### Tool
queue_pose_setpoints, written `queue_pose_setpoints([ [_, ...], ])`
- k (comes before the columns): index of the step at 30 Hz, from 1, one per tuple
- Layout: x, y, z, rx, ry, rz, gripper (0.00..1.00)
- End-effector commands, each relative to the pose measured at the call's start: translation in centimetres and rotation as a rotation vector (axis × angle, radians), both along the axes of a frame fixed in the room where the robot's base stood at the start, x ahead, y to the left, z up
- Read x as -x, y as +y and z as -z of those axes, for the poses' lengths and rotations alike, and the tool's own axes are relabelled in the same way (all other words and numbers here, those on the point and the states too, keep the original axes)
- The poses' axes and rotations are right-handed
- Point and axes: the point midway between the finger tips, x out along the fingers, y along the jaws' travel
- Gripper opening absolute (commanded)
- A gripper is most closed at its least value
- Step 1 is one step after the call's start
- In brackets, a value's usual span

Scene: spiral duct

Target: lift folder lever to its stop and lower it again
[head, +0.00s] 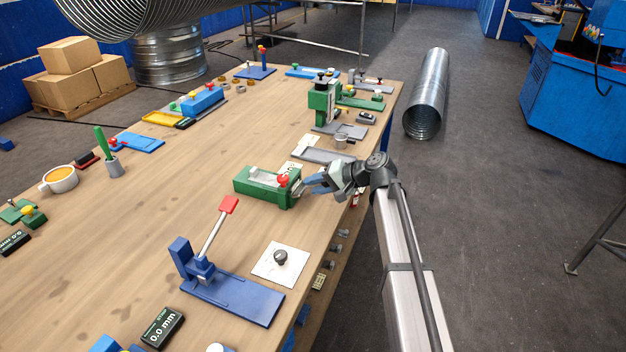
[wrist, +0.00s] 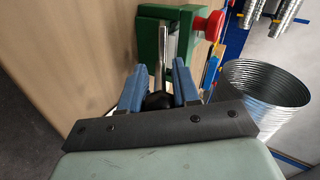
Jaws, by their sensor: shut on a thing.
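The green folder (head: 262,188) stands near the right edge of the workbench, with a red knob (head: 283,180) at its right end. My gripper (head: 303,189) is at the right end of the folder, at the bench edge. In the wrist view its two blue fingers (wrist: 160,85) are shut on the lever's black knob (wrist: 157,101). The lever's metal rod (wrist: 163,58) runs from the knob to the green body (wrist: 148,42). The red knob also shows in the wrist view (wrist: 210,25). In the head view my gripper hides the lever's end.
A blue device with a red-handled lever (head: 229,204) and a white plate with a black knob (head: 280,263) stand nearer on the bench (head: 130,225). A green press (head: 322,105) stands farther back. A metal spiral duct (head: 428,90) lies on the floor beyond the right edge.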

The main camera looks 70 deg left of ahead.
Motion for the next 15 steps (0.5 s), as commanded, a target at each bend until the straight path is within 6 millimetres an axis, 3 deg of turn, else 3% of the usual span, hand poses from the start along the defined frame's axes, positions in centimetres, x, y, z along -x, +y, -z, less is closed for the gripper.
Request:
queue_pose_setpoints([
  [15, -0.4, -0.5, 2.5, -0.25, 0.253, 0.0, 0.0],
])
